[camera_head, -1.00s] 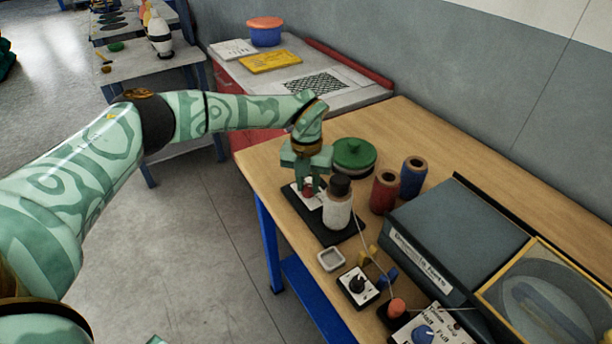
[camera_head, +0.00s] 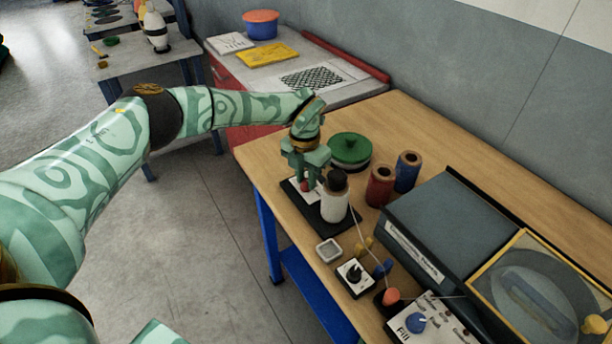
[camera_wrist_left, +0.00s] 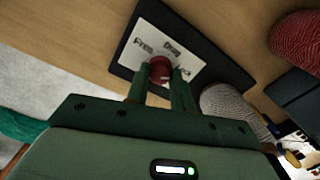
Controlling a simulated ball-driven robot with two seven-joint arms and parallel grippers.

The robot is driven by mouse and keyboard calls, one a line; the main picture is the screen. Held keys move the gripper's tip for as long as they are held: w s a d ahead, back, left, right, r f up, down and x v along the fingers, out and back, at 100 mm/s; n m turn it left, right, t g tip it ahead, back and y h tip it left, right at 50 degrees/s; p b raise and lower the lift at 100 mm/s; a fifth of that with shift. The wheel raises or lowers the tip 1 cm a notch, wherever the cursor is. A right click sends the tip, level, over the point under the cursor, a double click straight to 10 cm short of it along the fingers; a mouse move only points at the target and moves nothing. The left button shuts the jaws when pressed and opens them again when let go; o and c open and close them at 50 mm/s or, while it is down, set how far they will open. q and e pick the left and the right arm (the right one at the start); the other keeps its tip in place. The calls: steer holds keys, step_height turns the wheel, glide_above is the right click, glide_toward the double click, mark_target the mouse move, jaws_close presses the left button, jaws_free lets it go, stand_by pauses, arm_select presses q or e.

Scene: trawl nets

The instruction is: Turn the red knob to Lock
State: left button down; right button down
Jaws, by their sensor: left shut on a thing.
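The red knob (camera_head: 304,187) sits on a white label plate on a black base near the table's left edge. My left gripper (camera_head: 309,181) points down at it, with its fingers shut on the knob. In the left wrist view the red knob (camera_wrist_left: 160,69) shows between the fingertips. The white label plate (camera_wrist_left: 146,46) reads "Free" and "Drag"; a third word at the right is partly hidden by a finger. Which way the knob points is not clear. My right gripper is not in view.
A white spool with a black top (camera_head: 335,197) stands close beside the gripper on the same base. A green-lidded round tin (camera_head: 350,150) and red (camera_head: 380,186) and blue (camera_head: 407,171) spools stand behind. A small black-knob box (camera_head: 355,277) sits in front.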

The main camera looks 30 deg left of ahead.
mark_target(305, 180)
arm_select(q)
steer(key=c, duration=1.2)
jaws_free()
step_height(305, 180, up, 16)
steer(key=p, duration=0.3)
steer(key=shift+a+r, duration=0.15)
steer(key=shift+a, duration=0.05)
